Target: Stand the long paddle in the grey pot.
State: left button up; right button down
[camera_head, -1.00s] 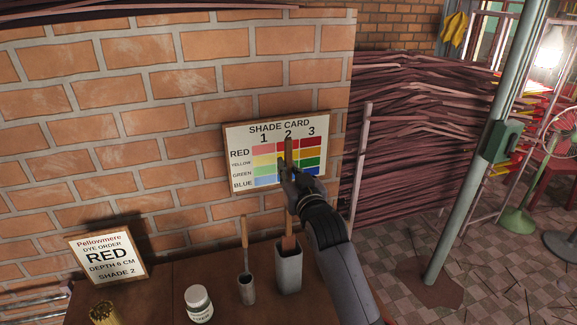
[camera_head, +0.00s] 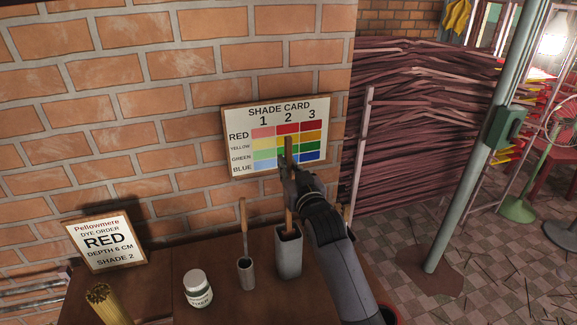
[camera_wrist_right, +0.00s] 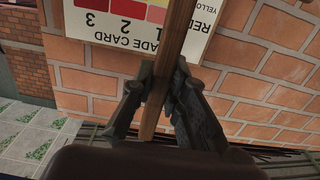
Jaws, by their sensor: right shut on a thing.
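The long paddle (camera_head: 288,151) is a flat brown wooden stick, held nearly upright. My right gripper (camera_head: 287,174) is shut on its upper part; the right wrist view shows the paddle (camera_wrist_right: 167,65) between both fingers (camera_wrist_right: 158,95). The tall grey pot (camera_head: 289,258) stands on the brown table below the gripper. The paddle's lower part shows at the pot's mouth and its bottom end is hidden, seemingly inside. I cannot tell whether it touches the pot's floor. My left gripper is not in view.
A smaller grey pot (camera_head: 246,276) with a wooden-handled tool (camera_head: 243,217) stands just left. A white jar (camera_head: 198,290), a bundle of yellow sticks (camera_head: 104,303) and an order card (camera_head: 105,242) are farther left. The shade card (camera_head: 278,135) is behind, by the brick wall.

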jog(key=c, duration=1.5)
grip_release()
jog(key=shift+s, duration=0.15)
jog(key=v, duration=1.1)
jog(key=shift+s+d+r, duration=0.1)
jog(key=shift+s+d, duration=0.1)
jog(key=shift+s, duration=0.15)
